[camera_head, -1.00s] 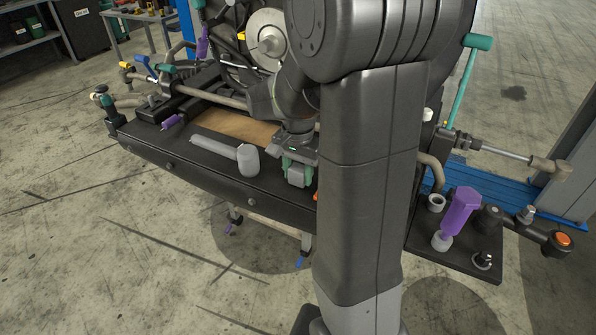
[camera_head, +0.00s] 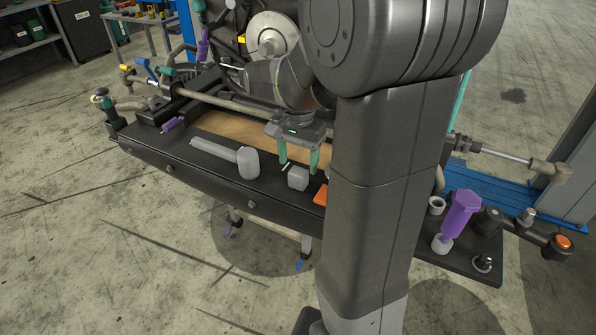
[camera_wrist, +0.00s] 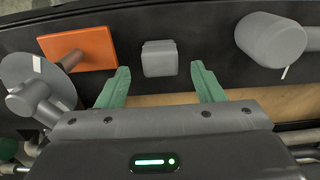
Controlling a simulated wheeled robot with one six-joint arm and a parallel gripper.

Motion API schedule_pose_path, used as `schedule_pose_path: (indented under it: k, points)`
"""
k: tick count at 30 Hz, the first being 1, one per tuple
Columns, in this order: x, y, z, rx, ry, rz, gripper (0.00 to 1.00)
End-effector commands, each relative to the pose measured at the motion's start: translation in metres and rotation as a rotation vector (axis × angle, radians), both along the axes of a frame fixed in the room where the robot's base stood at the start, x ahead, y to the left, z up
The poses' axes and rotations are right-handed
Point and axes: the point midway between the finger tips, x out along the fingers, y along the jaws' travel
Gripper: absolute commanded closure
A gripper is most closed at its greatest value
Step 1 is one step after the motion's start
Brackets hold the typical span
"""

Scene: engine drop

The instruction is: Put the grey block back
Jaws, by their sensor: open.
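The grey block (camera_head: 298,178) sits on the black tray (camera_head: 215,179), close to its front edge. It also shows in the wrist view (camera_wrist: 159,59), ahead of the gap between my fingertips. My gripper (camera_head: 299,168) is open and empty, its two green fingers apart. In the wrist view my gripper (camera_wrist: 162,70) has its fingertips to either side of the block, with clear gaps and no contact visible.
A grey hammer-like tool (camera_head: 248,163) lies left of the block. An orange plate (camera_head: 320,195) lies right of it, partly behind my arm. A brown board (camera_head: 238,128) lies behind. A purple piece (camera_head: 460,213) stands at the right.

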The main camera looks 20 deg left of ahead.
Motion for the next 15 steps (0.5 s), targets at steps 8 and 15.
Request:
schedule_pose_path:
  k: [8, 15]
  points:
    - [0.000, 0.000, 0.054, 0.002, -0.002, 0.000, 0.39]
    - [0.000, 0.000, 0.069, 0.000, 0.000, 0.000, 0.39]
